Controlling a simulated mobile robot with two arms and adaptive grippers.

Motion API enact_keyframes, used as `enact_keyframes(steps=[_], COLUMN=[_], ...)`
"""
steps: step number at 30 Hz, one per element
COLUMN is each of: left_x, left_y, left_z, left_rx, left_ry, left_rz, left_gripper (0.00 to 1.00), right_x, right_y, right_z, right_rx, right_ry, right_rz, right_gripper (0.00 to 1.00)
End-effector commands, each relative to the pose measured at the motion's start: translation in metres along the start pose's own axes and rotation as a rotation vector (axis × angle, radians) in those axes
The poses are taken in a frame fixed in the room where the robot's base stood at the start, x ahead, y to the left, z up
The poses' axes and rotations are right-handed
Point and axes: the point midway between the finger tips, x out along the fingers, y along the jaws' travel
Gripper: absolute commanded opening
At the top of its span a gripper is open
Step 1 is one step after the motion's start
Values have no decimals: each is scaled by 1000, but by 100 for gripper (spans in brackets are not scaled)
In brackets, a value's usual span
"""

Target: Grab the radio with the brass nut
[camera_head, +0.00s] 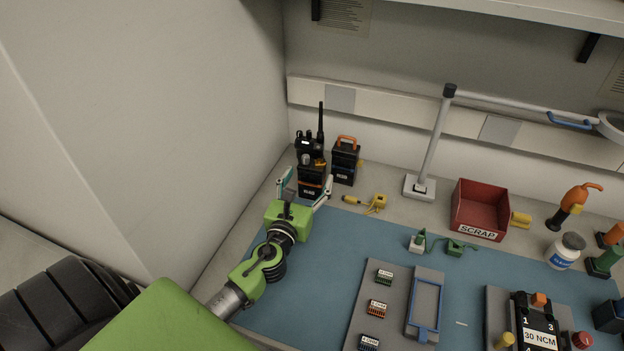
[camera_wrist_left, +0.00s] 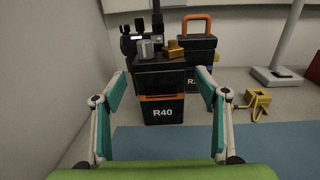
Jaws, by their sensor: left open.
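A black unit labelled R40 (camera_wrist_left: 163,112) with an orange band stands upright on the bench by the left wall. A silver knob and a brass-coloured nut (camera_wrist_left: 175,49) show at its top. The same unit shows in the head view (camera_head: 311,187). My left gripper (camera_head: 307,177) is open, fingers spread left and right in front of R40. In the left wrist view, clear gaps show beside it. A black radio with a tall antenna (camera_head: 321,123) stands behind, its lower part hidden. My right gripper is not in view.
A black unit with an orange handle (camera_head: 346,141) stands just right of R40, partly behind it. A yellow tool (camera_head: 377,203) lies farther right. A lamp stand (camera_head: 420,188) and a red scrap bin (camera_head: 480,207) follow. The blue mat (camera_head: 345,235) is clear near the gripper.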

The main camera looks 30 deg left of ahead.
Motion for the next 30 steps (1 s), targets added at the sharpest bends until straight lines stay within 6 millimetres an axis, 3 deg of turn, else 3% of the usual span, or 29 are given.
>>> enact_keyframes(steps=[6,15,17,21,30], left_x=[30,35,35,35,35], left_y=[0,0,0,0,0], left_z=[3,2,2,2,4], left_rx=[-1,0,0,0,0], left_ry=[-2,-1,-1,-1,-3], left_rz=[1,1,1,1,1], left_gripper=[67,67,54,17,16], right_x=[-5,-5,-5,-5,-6], right_y=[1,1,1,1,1], right_z=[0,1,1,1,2], right_rx=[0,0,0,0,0], right_ry=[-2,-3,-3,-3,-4], right_rz=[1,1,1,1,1], right_gripper=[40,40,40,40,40])
